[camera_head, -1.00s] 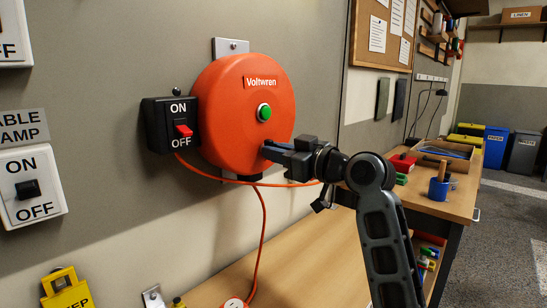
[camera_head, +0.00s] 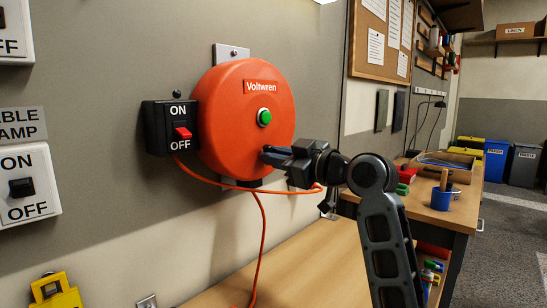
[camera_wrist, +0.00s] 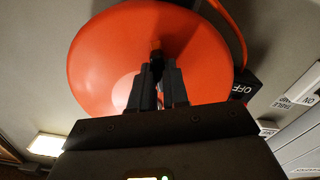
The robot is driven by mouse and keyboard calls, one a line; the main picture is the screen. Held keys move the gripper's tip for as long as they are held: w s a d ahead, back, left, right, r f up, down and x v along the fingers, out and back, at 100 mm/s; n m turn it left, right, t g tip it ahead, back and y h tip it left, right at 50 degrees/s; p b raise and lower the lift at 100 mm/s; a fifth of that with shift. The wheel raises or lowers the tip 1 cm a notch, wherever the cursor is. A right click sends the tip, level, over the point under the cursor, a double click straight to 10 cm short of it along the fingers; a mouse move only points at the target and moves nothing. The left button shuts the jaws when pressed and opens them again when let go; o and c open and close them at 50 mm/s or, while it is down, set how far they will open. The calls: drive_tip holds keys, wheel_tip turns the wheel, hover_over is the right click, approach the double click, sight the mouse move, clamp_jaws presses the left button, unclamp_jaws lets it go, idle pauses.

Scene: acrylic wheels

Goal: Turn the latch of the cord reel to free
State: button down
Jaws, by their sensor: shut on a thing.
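The round orange cord reel (camera_head: 225,130), labelled Voltwren, hangs on the wall with a green button (camera_head: 264,117) at its front. My gripper (camera_head: 268,154) reaches in from the right to the lower right of the reel's face. In the wrist view, its two fingers (camera_wrist: 157,77) are close together against the reel (camera_wrist: 95,60). They are shut on a small dark piece, the latch (camera_wrist: 157,66), which is mostly hidden between them. Its exact setting cannot be read.
A black ON/OFF switch box (camera_head: 172,112) with a red rocker sits left of the reel. An orange cord (camera_head: 262,235) hangs below it and loops under my gripper. A wooden bench top (camera_head: 300,262) lies below. A blue cup (camera_head: 441,199) stands on the workbench at right.

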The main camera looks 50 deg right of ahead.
drive_tip(key=shift+f, duration=0.15)
drive_tip(key=n+b, duration=0.4)
drive_tip(key=shift+b, duration=0.3)
idle(0.3)
